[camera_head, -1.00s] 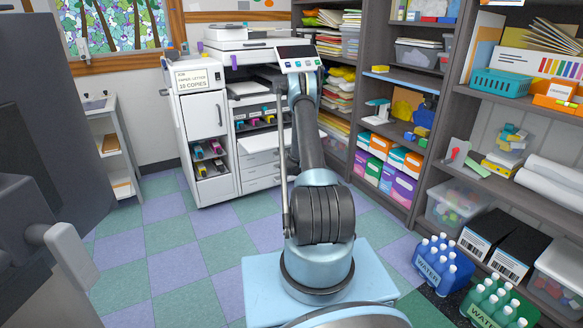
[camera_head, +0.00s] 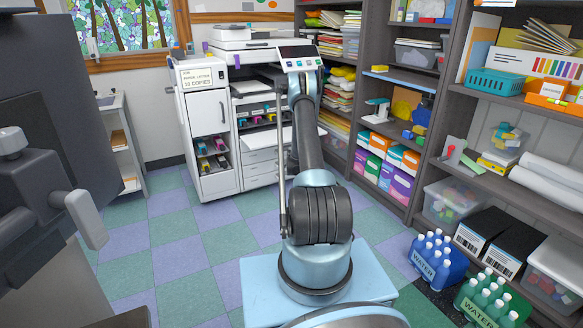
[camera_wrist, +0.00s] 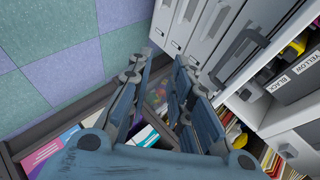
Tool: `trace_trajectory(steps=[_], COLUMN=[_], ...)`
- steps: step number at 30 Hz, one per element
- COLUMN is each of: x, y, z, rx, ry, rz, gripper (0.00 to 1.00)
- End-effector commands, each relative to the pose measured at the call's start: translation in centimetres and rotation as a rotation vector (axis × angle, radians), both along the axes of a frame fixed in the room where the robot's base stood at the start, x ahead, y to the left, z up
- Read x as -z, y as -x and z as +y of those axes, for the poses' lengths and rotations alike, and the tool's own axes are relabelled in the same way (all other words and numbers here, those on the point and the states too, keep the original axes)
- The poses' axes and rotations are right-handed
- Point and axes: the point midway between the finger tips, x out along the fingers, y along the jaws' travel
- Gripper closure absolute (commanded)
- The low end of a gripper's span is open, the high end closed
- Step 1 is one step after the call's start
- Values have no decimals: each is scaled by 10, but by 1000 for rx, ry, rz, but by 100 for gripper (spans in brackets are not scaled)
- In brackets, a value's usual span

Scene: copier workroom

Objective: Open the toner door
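The white copier (camera_head: 262,157) stands at the back wall. Its left cabinet has a white door (camera_head: 207,114) with a vertical handle (camera_head: 222,114); toner cartridges (camera_head: 211,146) show in its lower part. In the head view my arm hides the gripper.
Grey shelves (camera_head: 430,150) line the right side. Blue (camera_head: 438,257) and green (camera_head: 492,297) crates of water bottles stand on the floor there. A large dark machine (camera_head: 55,100) fills the near left. The checkered floor (camera_head: 190,235) before the copier is clear.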

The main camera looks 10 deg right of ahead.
Motion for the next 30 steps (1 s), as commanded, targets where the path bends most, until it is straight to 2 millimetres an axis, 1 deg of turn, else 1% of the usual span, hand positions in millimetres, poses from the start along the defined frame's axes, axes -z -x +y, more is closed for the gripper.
trace_trajectory(steps=[13, 17, 20, 30], x=[2, 0, -5, -31], y=[0, 2, 8, 41], z=[-1, 0, 1, 9], rx=[2, 2, 2, 2], ry=[0, 0, 0, 0], rz=[2, 3, 3, 3], gripper=[80, 80, 80, 80])
